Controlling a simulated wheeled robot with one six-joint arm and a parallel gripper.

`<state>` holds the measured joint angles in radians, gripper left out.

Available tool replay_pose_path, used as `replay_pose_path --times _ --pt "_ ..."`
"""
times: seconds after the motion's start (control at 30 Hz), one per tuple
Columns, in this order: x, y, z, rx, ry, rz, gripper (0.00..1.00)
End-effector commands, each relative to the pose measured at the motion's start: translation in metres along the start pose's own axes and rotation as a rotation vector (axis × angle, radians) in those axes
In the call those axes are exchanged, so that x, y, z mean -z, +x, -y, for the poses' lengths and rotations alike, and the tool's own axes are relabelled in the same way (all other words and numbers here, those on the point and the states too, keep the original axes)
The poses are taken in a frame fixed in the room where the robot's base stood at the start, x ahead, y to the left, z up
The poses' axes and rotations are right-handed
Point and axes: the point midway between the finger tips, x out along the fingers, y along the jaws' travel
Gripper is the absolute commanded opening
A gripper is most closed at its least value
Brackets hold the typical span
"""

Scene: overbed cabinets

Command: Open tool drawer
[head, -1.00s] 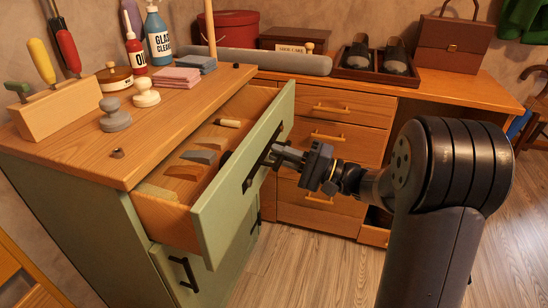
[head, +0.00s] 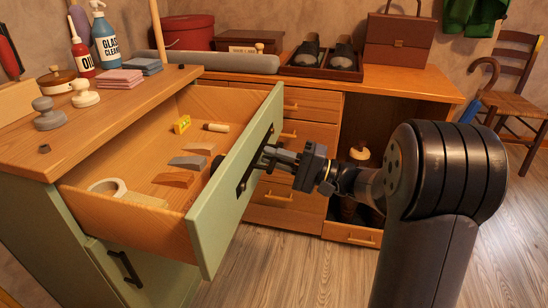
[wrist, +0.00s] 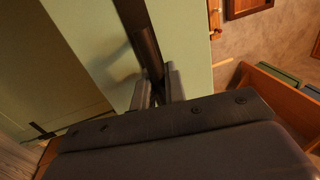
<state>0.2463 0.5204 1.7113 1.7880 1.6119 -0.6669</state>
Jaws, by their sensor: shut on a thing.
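The tool drawer (head: 228,197) has a green front and wooden inside, and it stands well out of the green cabinet. My gripper (head: 268,157) is shut on the drawer's dark bar handle (head: 251,168). In the wrist view the fingers (wrist: 159,86) close around the dark handle bar (wrist: 138,35) in front of the green panel.
The cabinet top (head: 120,110) holds bottles, cloths and knobbed stampers. A lower door with a dark handle (head: 125,268) is beneath the drawer. A wooden desk (head: 400,83) stands behind, with a low open drawer (head: 352,234). Floor (head: 300,275) is clear in front.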

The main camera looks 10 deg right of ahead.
Motion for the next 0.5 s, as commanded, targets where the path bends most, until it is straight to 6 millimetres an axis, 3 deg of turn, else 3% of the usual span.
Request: replay_pose_path --times 0.17,0.2,0.4,0.5 --pt "-0.0002 -0.0001 -0.001 -0.002 0.002 0.0 0.0" --pt "-0.0002 -0.0001 -0.0011 -0.002 0.002 0.0 0.13" --pt "-0.0001 0.0 -0.0007 -0.001 0.001 0.0 0.29" --pt "0.0 0.0001 -0.0005 -0.001 0.001 0.0 0.29"
